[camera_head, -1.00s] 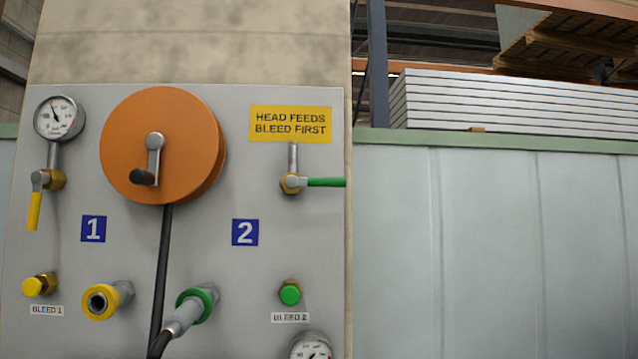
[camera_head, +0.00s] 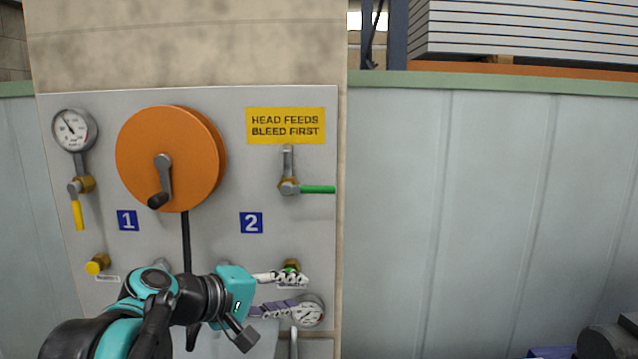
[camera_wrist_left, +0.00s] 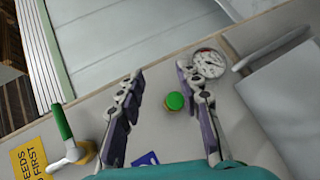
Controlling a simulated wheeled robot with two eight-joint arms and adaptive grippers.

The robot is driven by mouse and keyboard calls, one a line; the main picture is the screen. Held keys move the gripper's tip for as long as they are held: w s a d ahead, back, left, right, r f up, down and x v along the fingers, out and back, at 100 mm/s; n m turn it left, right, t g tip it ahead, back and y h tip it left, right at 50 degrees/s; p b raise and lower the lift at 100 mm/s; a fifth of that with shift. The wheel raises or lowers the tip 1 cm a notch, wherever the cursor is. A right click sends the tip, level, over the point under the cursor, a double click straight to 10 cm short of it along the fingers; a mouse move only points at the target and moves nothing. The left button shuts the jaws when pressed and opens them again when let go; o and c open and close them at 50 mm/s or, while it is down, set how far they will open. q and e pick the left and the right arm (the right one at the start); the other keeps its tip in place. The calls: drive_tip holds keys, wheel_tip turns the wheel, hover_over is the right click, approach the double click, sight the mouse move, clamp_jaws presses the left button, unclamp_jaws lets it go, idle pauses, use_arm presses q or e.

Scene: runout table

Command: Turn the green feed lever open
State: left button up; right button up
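The green feed lever (camera_head: 318,189) sticks out horizontally to the right from its brass valve, below the yellow "HEAD FEEDS BLEED FIRST" sign (camera_head: 286,125). It also shows at the left of the left wrist view (camera_wrist_left: 62,122). My left gripper (camera_head: 296,293) is open in front of the panel, below the lever, by the green bleed 2 knob (camera_head: 291,265). In the left wrist view its fingers (camera_wrist_left: 160,76) stand apart, with the green knob (camera_wrist_left: 175,101) seen between them. The lever is outside the fingers. My right gripper is not in view.
The grey panel (camera_head: 225,100) carries an orange reel (camera_head: 150,140) with a crank, a yellow lever (camera_head: 77,214) and a gauge (camera_head: 75,130). A lower gauge (camera_head: 312,311) sits near my left fingers. My left arm hides part of the lower panel. Pale wall panels stand at right.

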sight(316, 190)
use_arm(q)
drive_tip(key=w+r+p, duration=0.1)
drive_tip(key=r, duration=0.4)
drive_tip(key=w+r+n+t+h+p, duration=0.1)
drive_tip(key=w+r+p, duration=0.1)
drive_tip(key=r, duration=0.4)
drive_tip(key=w+r+n+h+p, duration=0.1)
drive_tip(key=r+p, duration=0.1)
drive_tip(key=r, duration=0.4)
drive_tip(key=shift+w+r, duration=0.15)
drive_tip(key=shift+w, duration=0.15)
drive_tip(key=shift+w+r+n+t+p, duration=0.2)
drive_tip(key=shift+w+n+t+p, duration=0.05)
drive_tip(key=shift+n+t+p, duration=0.05)
drive_tip(key=p+x, duration=0.1)
drive_tip(key=x, duration=0.6)
drive_tip(key=shift+w+d+f, duration=0.1)
drive_tip(key=shift+d, duration=0.25)
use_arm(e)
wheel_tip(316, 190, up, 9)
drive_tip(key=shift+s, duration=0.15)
use_arm(q)
clamp_jaws()
